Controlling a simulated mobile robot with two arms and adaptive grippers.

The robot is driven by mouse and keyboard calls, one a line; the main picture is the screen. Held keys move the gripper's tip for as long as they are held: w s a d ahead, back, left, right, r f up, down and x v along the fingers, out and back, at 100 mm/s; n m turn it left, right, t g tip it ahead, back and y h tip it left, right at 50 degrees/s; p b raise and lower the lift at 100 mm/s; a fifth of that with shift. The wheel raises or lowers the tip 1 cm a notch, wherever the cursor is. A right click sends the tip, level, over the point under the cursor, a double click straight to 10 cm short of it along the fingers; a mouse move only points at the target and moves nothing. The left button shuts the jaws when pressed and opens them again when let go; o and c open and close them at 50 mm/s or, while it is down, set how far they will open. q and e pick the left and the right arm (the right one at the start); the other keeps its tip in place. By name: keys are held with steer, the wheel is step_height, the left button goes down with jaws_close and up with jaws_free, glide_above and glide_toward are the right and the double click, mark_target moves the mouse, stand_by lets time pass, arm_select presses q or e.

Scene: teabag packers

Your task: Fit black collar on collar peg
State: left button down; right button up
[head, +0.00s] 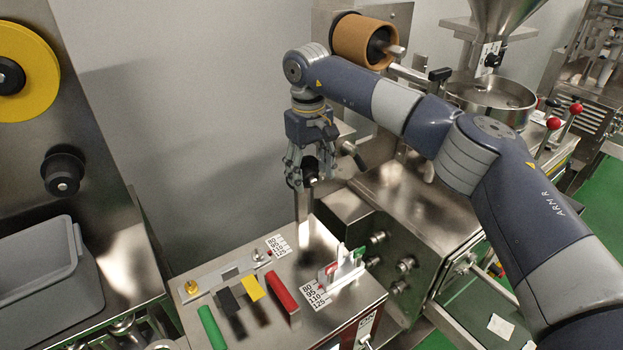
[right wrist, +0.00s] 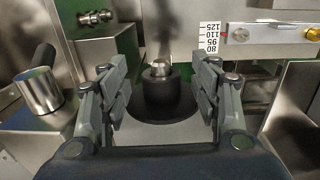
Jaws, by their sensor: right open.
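In the right wrist view a black collar (right wrist: 166,94) with a wider dark round base stands between the fingers of my right gripper (right wrist: 162,92). A silver peg tip (right wrist: 160,68) shows at the top of the collar. The right gripper is open, with a visible gap between the collar and the fingers on both sides. In the head view the same gripper (head: 311,183) points down over the steel machine, with a dark piece partly hidden between its fingers. How far the collar sits down the peg is hidden. My left gripper is not in view.
On the left, another black collar-like piece (head: 62,174) sits on a wall peg below a yellow reel (head: 25,72), above a grey bin (head: 48,270). Coloured bars, including a red one (head: 282,292), lie on the steel top. A hopper (head: 507,15) stands behind.

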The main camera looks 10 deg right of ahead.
step_height(320, 180, up, 10)
steer(key=shift+a+f, duration=0.2)
steer(key=shift+f, duration=0.05)
steer(key=shift+s, duration=0.1)
